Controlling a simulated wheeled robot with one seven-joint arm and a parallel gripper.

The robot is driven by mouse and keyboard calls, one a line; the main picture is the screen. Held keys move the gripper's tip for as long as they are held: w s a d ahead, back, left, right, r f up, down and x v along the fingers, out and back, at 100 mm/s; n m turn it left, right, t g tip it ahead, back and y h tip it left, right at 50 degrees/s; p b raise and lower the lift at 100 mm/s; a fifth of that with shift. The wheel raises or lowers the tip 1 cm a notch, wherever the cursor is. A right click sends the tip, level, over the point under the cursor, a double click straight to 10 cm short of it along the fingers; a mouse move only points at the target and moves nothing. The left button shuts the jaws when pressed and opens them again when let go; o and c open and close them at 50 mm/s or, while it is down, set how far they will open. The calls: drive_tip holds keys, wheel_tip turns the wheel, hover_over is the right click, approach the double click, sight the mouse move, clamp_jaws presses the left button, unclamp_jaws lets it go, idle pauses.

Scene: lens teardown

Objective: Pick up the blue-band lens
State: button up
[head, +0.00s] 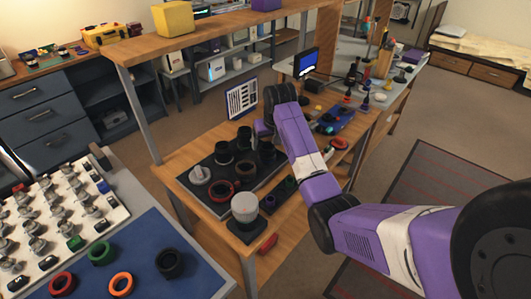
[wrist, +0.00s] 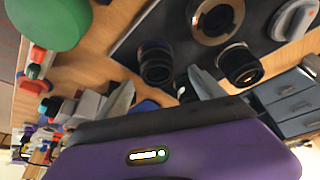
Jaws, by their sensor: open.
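My gripper (head: 263,128) is over the back of the wooden bench in the head view, by the dark mat. In the wrist view my gripper (wrist: 163,88) has its two grey fingers apart, with nothing visible held between them. A dark lens (wrist: 155,62) stands just beyond the gap, and another dark lens (wrist: 241,65) is beyond the right finger. A small dark piece with a bluish rim (head: 270,201) is near the bench's front in the head view. My arm hides part of the bench.
The dark mat (head: 197,196) carries several dark cylinders, a reddish ring (head: 219,191) and a grey-white knobbed piece (head: 199,175). A shelf post (head: 143,122) rises left. A blue mat (head: 185,285) with rings lies on the left table.

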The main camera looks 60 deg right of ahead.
sight(268, 146)
drive_tip(key=x, duration=0.5)
drive_tip(key=shift+s+d+p, duration=0.1)
drive_tip(key=shift+s+p, duration=0.1)
drive_tip(key=shift+p, duration=0.1)
drive_tip(key=c, duration=1.7)
drive_tip(key=shift+r, duration=0.1)
